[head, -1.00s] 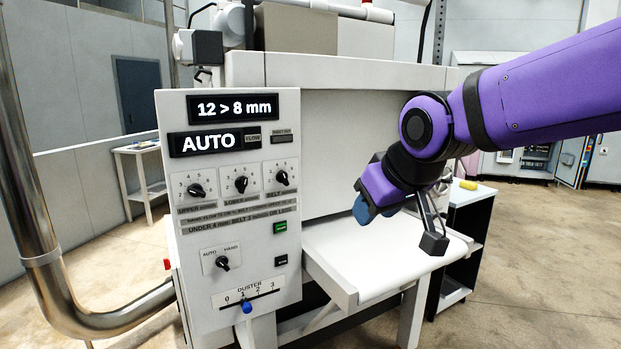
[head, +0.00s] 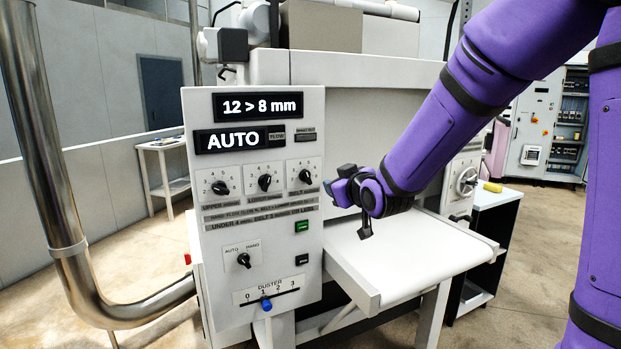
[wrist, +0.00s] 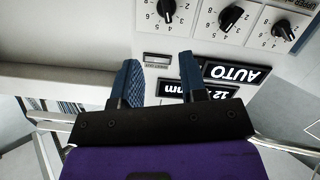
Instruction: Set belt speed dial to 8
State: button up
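The belt speed dial (head: 305,176) is the rightmost of three black knobs on the upright control panel (head: 215,295). It also shows at the top of the upside-down wrist view (wrist: 166,8), cut by the frame edge; its exact setting is too small to read. My gripper (head: 333,190) is just right of the panel edge, near the belt dial's height. In the wrist view my gripper (wrist: 158,75) has its two blue fingers apart with nothing between them. It faces the panel and is apart from the dial.
The upper dial (head: 220,187) and lower dial (head: 264,182) sit left of the belt dial. Below are a green button (head: 301,227), an auto/hand switch (head: 244,260) and a blue duster slider (head: 266,304). A white belt table (head: 400,265) juts out right of the panel.

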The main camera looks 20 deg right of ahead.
aim_at(308, 176)
jog(key=w+a, duration=0.1)
jog(key=w, duration=0.3)
jog(key=w+a+f+t, duration=0.1)
jog(key=w, duration=0.4)
jog(key=w+a+f+n+t, duration=0.1)
jog(key=w, duration=0.4)
jog(key=shift+w+f+y, duration=0.15)
jog(key=shift+y, duration=0.25)
grip_shut()
